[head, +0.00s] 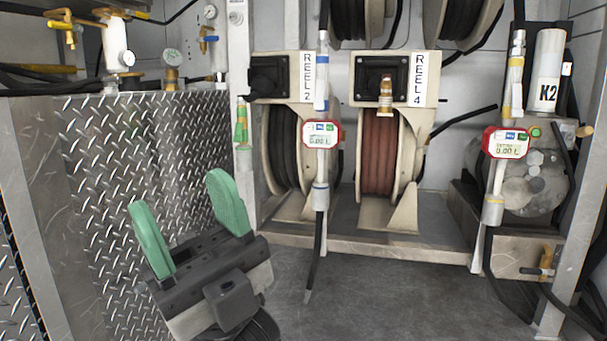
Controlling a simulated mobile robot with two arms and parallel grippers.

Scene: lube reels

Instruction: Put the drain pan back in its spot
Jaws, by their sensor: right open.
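No drain pan shows in the head view. My right gripper (182,198) is at the lower left, with its two green fingers pointing up and spread apart. It is open, with nothing between the fingers. It shows in front of the diamond-plate metal panel (95,140). My left gripper is not in view.
Hose reels labelled REEL 2 (284,145) and REEL 4 (378,150) stand on a low ledge (360,247). A K2 canister (546,72) is at right. The grey floor (400,295) is clear in the middle.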

